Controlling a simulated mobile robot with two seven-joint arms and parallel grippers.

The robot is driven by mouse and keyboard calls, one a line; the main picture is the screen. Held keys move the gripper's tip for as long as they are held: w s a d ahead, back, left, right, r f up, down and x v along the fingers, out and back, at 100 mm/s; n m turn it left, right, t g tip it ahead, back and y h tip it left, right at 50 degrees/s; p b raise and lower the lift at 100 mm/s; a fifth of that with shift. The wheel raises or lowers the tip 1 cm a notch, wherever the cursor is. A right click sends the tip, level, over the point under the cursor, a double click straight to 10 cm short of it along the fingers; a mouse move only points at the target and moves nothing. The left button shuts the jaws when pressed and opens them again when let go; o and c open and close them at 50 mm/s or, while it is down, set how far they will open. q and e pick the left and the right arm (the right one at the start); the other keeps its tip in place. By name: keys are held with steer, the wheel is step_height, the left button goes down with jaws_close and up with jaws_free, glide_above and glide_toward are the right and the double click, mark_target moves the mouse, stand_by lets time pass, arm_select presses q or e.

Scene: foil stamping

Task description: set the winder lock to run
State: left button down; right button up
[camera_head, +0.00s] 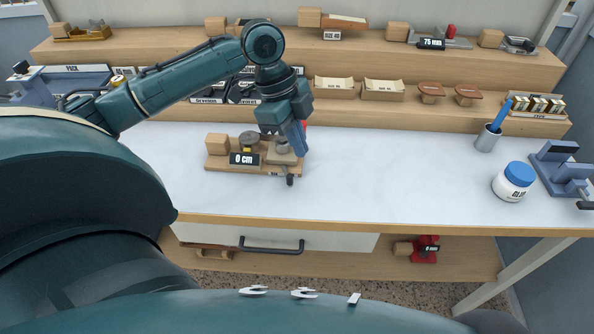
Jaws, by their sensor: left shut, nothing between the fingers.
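A small device, which I take to be the winder, stands on the white bench top; its wooden base (222,167) carries a wooden block, a dark round disc (249,138), a "0 cm" sign (244,159) and a pale block with a rounded metal part. A small dark knob or handle (290,180) sticks out at its front right. My left gripper (301,151) points down at the winder's right end, shut and empty. It partly covers that end, and I cannot tell whether it touches. The lock's setting is not readable. My right gripper is not in view.
A blue-capped white jar (513,182), a metal cup (488,138) with a blue stick and a blue clamp-like device (562,172) stand on the right. Wooden shelves (400,67) with labelled items rise behind. The bench top (390,180) between winder and jar is clear. A drawer (220,236) sits below.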

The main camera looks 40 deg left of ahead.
mark_target(287, 172)
arm_select(q)
steer(key=x, duration=0.9)
steer(key=shift+d+f, duration=0.2)
steer(key=a, duration=0.3)
steer(key=shift+s+f+p, duration=0.15)
steer(key=shift+f+p, duration=0.1)
steer(key=shift+p, duration=0.1)
steer(key=shift+a, duration=0.45)
